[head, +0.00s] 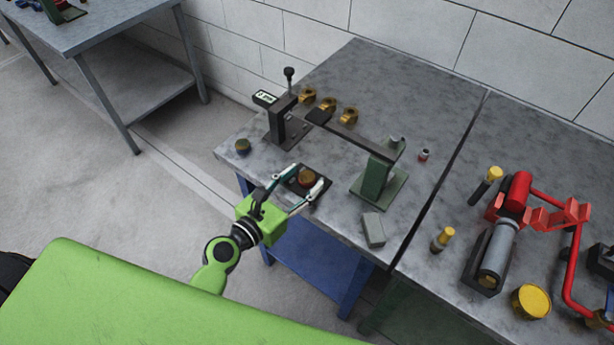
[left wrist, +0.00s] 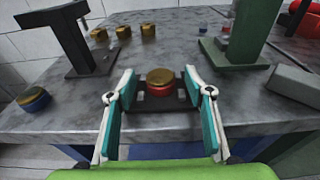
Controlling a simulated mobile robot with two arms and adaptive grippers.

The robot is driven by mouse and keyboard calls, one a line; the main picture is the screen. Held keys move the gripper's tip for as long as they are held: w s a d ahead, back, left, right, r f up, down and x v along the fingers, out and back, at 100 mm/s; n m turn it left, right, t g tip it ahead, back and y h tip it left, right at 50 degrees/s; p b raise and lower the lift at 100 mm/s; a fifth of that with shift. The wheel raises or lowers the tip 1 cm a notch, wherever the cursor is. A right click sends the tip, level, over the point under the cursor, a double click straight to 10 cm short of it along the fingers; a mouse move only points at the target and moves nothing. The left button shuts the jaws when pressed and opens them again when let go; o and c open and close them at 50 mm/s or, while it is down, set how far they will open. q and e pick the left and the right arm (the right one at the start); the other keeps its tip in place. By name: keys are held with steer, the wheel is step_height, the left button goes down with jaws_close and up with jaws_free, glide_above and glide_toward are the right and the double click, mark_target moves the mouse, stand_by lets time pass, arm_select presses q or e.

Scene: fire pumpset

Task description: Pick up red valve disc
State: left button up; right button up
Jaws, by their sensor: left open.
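A round disc with a red rim and a brass-coloured top (left wrist: 160,84) sits on a dark plate (left wrist: 139,96) near the table's front edge; this looks like the red valve disc. In the head view the disc (head: 306,178) shows as a small brownish round piece. My left gripper (head: 307,174) is open, with its teal-padded fingers reaching over the table edge on either side of the disc. In the left wrist view a gap shows between each finger and the disc, and nothing is held. My right gripper is not in view.
A dark stand (head: 281,121) and several brass parts (head: 328,104) stand behind. A green stand with an arm (head: 375,178) and a grey block (head: 373,230) are to the right. Red pump parts (head: 517,190) fill the right table.

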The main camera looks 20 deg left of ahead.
arm_select(q)
steer(key=c, duration=1.4)
jaws_close()
steer(key=shift+r, duration=0.15)
